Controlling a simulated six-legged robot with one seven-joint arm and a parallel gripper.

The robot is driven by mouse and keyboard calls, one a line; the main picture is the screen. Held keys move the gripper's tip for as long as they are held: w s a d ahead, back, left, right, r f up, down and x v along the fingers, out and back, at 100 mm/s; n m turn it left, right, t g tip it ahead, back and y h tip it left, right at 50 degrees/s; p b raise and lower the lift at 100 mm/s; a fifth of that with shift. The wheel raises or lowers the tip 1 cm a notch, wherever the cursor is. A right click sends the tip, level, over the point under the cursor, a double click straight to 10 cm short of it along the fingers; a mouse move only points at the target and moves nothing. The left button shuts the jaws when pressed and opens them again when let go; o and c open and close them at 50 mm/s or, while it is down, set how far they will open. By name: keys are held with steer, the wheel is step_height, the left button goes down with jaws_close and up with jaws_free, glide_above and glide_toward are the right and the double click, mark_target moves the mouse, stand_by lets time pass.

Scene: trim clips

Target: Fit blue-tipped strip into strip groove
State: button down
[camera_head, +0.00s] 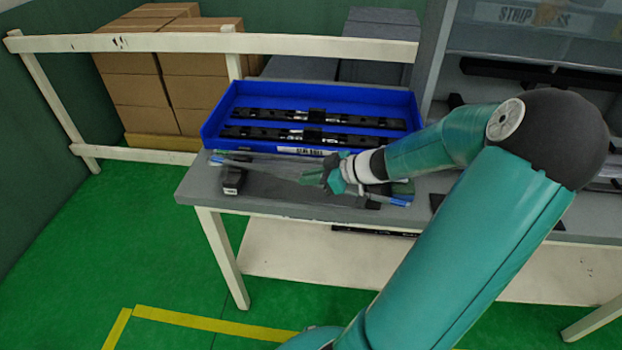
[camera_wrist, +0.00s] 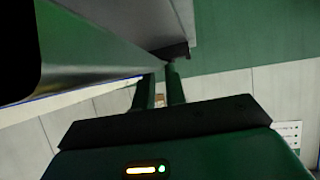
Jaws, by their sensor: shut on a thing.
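The thin, pale strip with blue tips (camera_head: 289,174) lies across my gripper above the grey table, slanting down to the right. One blue tip shows at its left end and one at its right end. My gripper (camera_head: 328,178) is shut on the strip near its middle. A dark fixture (camera_head: 282,189) lies below the strip, with a black block at its left end. It may hold the groove, but I cannot make out the groove or whether the strip touches it. In the wrist view my gripper's fingers (camera_wrist: 161,82) show, but the grip on the strip is unclear.
A blue tray (camera_head: 226,118) with dark clip bars stands on the table (camera_head: 198,186) behind the strip. A grey shelf rack with dark bars (camera_head: 545,74) stands at the right. Brown boxes (camera_head: 150,85) stand behind a white rail (camera_head: 130,42).

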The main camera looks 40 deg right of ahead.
steer(key=shift+s+f, duration=0.15)
steer(key=shift+f, duration=0.35)
steer(key=c, duration=1.5)
jaws_free()
steer(key=shift+f, duration=0.1)
steer(key=shift+o, duration=0.2)
